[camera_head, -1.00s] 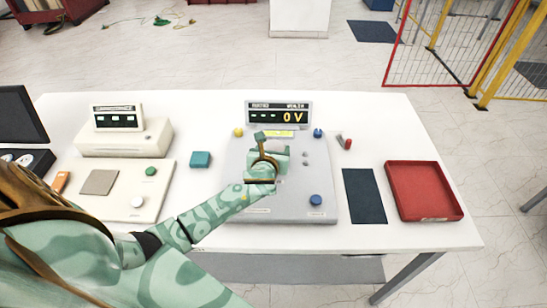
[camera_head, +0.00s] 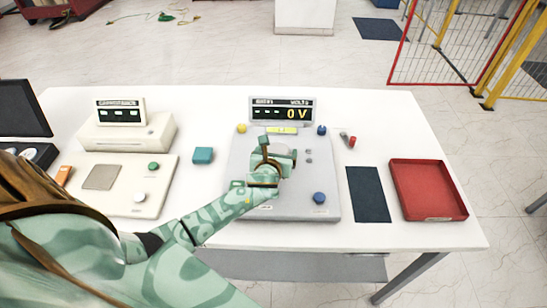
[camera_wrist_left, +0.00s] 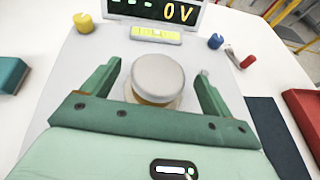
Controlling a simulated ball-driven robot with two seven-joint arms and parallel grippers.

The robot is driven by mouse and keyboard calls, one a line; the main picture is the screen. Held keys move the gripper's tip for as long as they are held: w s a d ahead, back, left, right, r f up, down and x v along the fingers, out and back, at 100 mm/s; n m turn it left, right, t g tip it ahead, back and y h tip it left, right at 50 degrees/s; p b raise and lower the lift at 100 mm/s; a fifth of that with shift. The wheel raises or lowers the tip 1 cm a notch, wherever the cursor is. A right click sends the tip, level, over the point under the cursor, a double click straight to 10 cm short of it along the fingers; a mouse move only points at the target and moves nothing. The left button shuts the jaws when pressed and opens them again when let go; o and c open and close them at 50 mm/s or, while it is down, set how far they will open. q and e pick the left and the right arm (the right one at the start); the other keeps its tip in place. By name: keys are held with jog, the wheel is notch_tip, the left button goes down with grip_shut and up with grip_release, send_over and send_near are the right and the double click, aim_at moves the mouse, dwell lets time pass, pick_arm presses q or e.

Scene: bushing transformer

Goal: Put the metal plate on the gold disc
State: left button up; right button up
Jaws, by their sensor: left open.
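My left gripper (camera_head: 278,148) is over the grey panel of the middle device and hides part of it. In the left wrist view its two green fingers (camera_wrist_left: 156,85) are open, one on each side of a round piece with a pale grey metal top (camera_wrist_left: 160,72). This looks like the metal plate. A gold-tan edge (camera_wrist_left: 152,98) shows just under the grey top, probably the gold disc, with a pale ring around its foot. The fingers appear apart from the round piece. The front of its foot is hidden by the gripper. My right gripper is out of view.
The device has a display (camera_head: 283,109) reading 0 V, a yellow knob (camera_head: 241,128) and blue knobs (camera_head: 319,197). A teal block (camera_head: 203,155) lies left. A dark mat (camera_head: 368,194) and red tray (camera_head: 428,190) lie right. A cream device (camera_head: 118,183) stands further left.

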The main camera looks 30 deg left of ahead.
pick_arm(q)
jog(key=p+v, duration=0.2)
jog(key=v, duration=0.9)
jog(key=shift+s, duration=0.15)
